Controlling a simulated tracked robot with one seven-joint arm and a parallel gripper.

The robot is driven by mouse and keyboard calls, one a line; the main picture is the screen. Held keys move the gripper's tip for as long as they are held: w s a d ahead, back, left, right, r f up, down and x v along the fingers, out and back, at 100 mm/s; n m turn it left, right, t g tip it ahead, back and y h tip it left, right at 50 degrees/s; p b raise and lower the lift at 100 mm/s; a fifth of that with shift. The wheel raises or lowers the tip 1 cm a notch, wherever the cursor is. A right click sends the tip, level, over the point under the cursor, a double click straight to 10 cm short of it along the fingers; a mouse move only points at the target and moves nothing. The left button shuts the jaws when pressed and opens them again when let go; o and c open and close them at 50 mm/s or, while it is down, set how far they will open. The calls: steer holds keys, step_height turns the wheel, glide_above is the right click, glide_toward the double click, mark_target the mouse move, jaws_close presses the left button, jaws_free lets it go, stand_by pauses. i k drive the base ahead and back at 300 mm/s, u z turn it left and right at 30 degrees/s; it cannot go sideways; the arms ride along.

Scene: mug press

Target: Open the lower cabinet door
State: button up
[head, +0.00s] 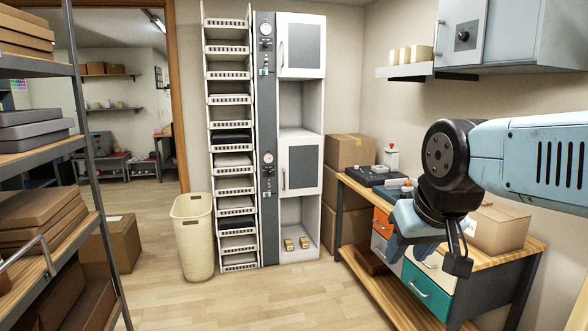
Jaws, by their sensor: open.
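The tall white cabinet (319,120) stands at the back, right of the grey gauge panel. Its lower door (300,166) has a grey inset panel and appears shut, flush with the front. A slim vertical handle (284,179) is on that door's left side. An upper door (302,45) of the same look also appears shut, with an open shelf between the two. My gripper (455,262) is at the right, in front of the wooden workbench and well apart from the cabinet. It is open; its fingers are partly hidden and nothing is seen in it.
The workbench (350,184) with coloured drawers stands at the right, and cardboard boxes (349,152) are stacked beside the cabinet. Small boxes (297,243) sit in the cabinet's bottom bay. A cream basket (194,238) stands left of the tray rack (231,150). The floor (270,295) before the cabinet is clear.

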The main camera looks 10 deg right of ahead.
mark_target(300, 159)
steer(key=u, duration=0.05)
steer(key=i, duration=0.65)
steer(key=u, duration=0.65)
steer(key=i, duration=2.15)
steer(key=z, duration=0.55)
steer(key=i, duration=0.95)
steer(key=z, duration=0.45)
